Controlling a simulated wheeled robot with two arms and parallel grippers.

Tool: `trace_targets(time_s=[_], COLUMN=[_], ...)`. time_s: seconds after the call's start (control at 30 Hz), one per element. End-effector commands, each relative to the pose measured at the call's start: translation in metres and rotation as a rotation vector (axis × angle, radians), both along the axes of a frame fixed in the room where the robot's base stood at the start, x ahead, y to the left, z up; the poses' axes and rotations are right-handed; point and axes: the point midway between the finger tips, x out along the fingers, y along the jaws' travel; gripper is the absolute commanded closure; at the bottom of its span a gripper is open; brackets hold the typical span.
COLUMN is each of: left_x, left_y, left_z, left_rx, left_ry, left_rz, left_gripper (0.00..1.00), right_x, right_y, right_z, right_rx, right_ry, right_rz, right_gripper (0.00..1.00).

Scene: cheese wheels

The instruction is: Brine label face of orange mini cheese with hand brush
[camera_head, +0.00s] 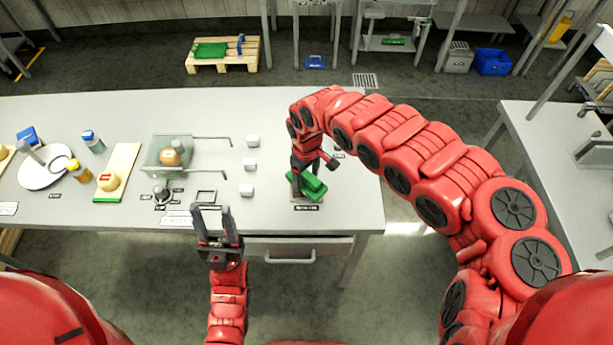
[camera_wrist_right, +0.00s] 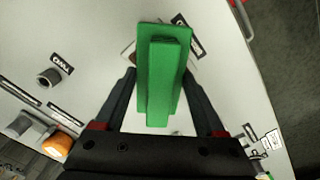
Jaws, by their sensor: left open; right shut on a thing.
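The green hand brush (camera_head: 313,186) is near the table's right end, at a small labelled spot. My right gripper (camera_head: 308,178) is shut on it from above. The brush also fills the middle of the right wrist view (camera_wrist_right: 163,75), between the fingers; its bristles are hidden. A brownish-orange round cheese (camera_head: 171,158) sits in a clear greenish tray (camera_head: 152,163). An orange round thing (camera_wrist_right: 60,143) shows at the wrist view's lower left. My left gripper (camera_head: 212,212) is open and empty at the table's front edge.
Several white blocks (camera_head: 249,164) stand between the tray and the brush. A drawer (camera_head: 297,249) is under the front edge. The table's back strip is clear.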

Motion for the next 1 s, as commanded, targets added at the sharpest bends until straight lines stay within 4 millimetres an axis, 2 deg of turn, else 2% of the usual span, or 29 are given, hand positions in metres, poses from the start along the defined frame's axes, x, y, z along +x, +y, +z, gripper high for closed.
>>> trace_targets(time_s=[0.17, 0.8, 1.0], left_x=[0.0, 0.0, 0.0], left_y=[0.0, 0.0, 0.0], left_z=[0.008, 0.059, 0.062], left_rx=[0.0, 0.0, 0.0], left_ry=[0.0, 0.0, 0.0], left_rz=[0.0, 0.0, 0.0], left_gripper=[0.5, 0.5, 0.5], right_x=[-0.001, -0.001, -0.001], right_y=[0.0, 0.0, 0.0], right_z=[0.008, 0.066, 0.07], right_rx=[0.0, 0.0, -0.001], right_ry=[0.003, 0.001, 0.002], right_rz=[0.0, 0.0, 0.0], right_gripper=[0.72, 0.72, 0.72])
